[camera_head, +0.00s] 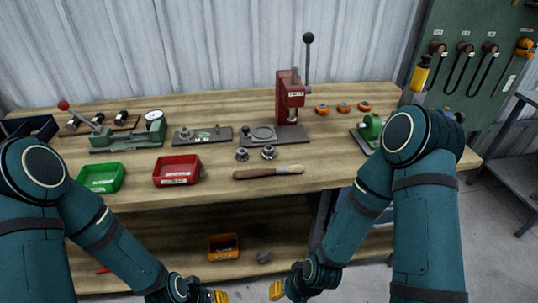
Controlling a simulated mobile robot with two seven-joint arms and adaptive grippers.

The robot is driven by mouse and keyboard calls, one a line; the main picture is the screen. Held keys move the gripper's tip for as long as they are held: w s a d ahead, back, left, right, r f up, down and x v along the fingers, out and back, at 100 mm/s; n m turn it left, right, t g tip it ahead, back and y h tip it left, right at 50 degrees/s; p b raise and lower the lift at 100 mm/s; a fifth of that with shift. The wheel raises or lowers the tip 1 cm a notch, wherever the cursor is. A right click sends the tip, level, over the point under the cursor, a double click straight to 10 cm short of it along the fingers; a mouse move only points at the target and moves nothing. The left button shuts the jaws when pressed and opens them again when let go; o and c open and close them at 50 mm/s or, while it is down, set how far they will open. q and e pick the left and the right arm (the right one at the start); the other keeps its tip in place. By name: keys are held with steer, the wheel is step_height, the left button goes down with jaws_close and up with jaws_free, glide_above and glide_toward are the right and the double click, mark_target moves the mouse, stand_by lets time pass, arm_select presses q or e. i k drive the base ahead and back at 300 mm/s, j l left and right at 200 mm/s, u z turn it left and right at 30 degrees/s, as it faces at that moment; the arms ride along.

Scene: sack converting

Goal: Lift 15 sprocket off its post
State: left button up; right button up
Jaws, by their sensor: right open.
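Two small grey metal toothed parts, one on the left (242,154) and one on the right (268,152), stand on the bench in front of the red press. A dark plate (218,136) left of the press carries small fittings; which part is the 15 sprocket, and its post, I cannot tell at this size. My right gripper (277,290) is low at the bottom edge, in front of the bench, open and away from the parts. My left gripper (218,296) is partly cut off at the bottom edge; its jaw state is unclear.
The red press (290,97) has a tall lever. Green (101,177) and red (177,170) bins and a wooden-handled tool (268,172) lie along the front. Orange rings (343,107) are at the back right. An orange bin (223,246) sits on the lower shelf.

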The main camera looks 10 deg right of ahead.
mark_target(187, 136)
steer(key=j+z, duration=0.15)
steer(key=z, duration=0.25)
steer(key=j+z, duration=0.15)
steer(key=z, duration=0.2)
steer(key=j+z, duration=0.15)
steer(key=z, duration=0.25)
steer(key=j+z, duration=0.15)
steer(key=z, duration=0.2)
steer(key=k+j+z, duration=0.25)
steer(key=j, duration=0.15)
steer(key=k+j+z, duration=0.15)
steer(key=j+z, duration=0.15)
steer(key=j, duration=0.15)
